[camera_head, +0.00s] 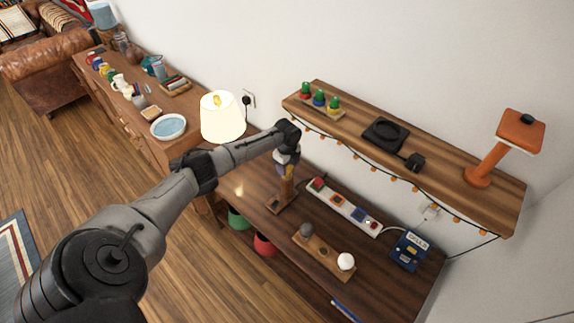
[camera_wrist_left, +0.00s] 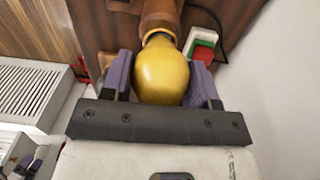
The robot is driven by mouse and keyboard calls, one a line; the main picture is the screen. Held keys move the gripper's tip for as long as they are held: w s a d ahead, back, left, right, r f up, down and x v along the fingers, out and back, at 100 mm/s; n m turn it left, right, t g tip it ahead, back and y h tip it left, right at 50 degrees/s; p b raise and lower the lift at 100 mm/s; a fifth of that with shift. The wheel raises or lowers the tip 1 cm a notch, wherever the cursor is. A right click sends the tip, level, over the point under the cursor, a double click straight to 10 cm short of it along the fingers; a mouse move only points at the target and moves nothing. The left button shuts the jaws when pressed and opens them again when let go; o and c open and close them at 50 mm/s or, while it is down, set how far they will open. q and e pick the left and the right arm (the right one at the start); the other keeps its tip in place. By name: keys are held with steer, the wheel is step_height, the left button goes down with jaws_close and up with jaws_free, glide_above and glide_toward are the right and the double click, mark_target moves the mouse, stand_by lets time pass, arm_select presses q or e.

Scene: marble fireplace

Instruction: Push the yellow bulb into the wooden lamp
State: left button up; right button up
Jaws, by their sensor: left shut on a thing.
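The yellow bulb (camera_wrist_left: 161,76) sits between the two purple-padded fingers of my left gripper (camera_wrist_left: 162,85), which is shut on it. Beyond it in the wrist view is the wooden lamp (camera_wrist_left: 161,14), in line with the bulb's narrow end. In the head view my left gripper (camera_head: 287,163) is above the lamp's wooden base (camera_head: 281,204) on the low dark table. The bulb is largely hidden there by gripper and arm. My right gripper is not in view.
A power strip (camera_head: 343,208) with coloured switches lies right of the lamp. A wooden holder (camera_head: 323,258) with a white bulb (camera_head: 346,261) and a grey one stands in front. A shelf (camera_head: 450,186) juts from the wall, right. A lit lampshade (camera_head: 221,117) stands behind my arm.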

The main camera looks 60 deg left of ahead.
arm_select(q)
steer(key=shift+f, duration=0.1)
stand_by(0.7)
steer(key=o, duration=1)
